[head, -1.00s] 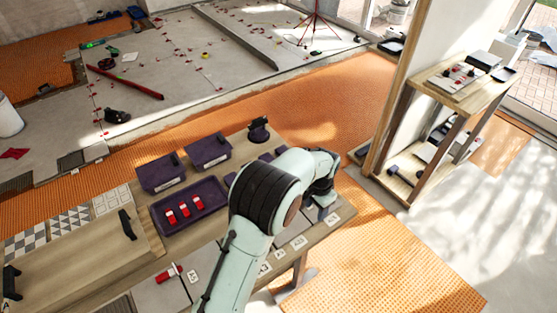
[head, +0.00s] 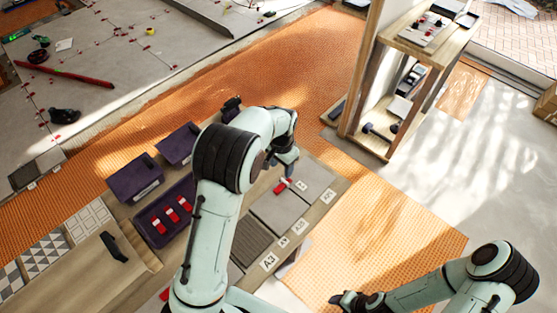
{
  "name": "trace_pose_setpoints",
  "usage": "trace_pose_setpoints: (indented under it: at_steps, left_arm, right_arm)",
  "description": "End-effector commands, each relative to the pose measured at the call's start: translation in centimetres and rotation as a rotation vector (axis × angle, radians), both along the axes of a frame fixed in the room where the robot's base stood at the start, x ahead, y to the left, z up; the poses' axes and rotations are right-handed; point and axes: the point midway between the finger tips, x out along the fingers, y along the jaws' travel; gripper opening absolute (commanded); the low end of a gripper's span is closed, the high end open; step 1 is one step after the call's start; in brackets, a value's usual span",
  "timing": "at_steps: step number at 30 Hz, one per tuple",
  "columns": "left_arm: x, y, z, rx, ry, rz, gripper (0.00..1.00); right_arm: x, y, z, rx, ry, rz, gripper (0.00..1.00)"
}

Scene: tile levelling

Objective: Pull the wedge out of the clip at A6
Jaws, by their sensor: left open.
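A red wedge (head: 280,187) sits at a joint between grey tiles on the workbench, with a small white clip part beside it. White label cards lie near it; the text on the closest ones is too small to read surely, so I cannot confirm which is A6. My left gripper (head: 287,169) is just above and behind the wedge, pointing down, open and seemingly apart from it. Its fingertips are small and partly hard to make out. My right gripper (head: 345,299) is low in the picture, beyond the bench's front edge, away from the wedge; its finger opening is unclear.
A purple tray (head: 150,238) holds several red wedges with white parts. Two purple bins (head: 134,178) stand behind it. A dark object (head: 231,104) stands at the bench's back edge. A wooden shelf (head: 400,95) stands to the right. Orange matting (head: 390,225) lies in front of the bench.

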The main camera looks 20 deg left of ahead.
Motion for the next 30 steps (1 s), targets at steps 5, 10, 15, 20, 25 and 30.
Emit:
trace_pose_setpoints:
  at_steps: [5,10,15,20,25,30]
  left_arm:
    - [-0.1,0.1,-3.6,0.002,0.006,0.002,0.53]
    - [-0.2,0.1,-6.9,0.003,0.005,0.001,0.53]
    - [-0.1,0.1,-9.7,0.002,0.003,0.001,0.53]
    - [0.0,0.1,-11.3,0.002,0.002,0.002,0.53]
    - [0.0,0.0,-11.9,0.000,0.000,0.001,0.53]
    - [0.0,0.0,-11.9,0.001,0.000,0.001,0.53]
  right_arm:
    - [-0.2,0.0,-0.2,0.000,0.002,0.000,0.53]
    - [-0.3,0.0,-0.2,0.000,0.003,0.000,0.53]
    - [-0.2,0.0,-0.2,0.000,0.002,0.000,0.53]
    - [-0.2,0.0,-0.2,0.001,0.002,0.001,0.53]
    - [-0.2,0.0,-0.2,0.001,0.002,0.001,0.53]
    - [-0.2,0.0,-0.2,0.000,0.002,0.001,0.53]
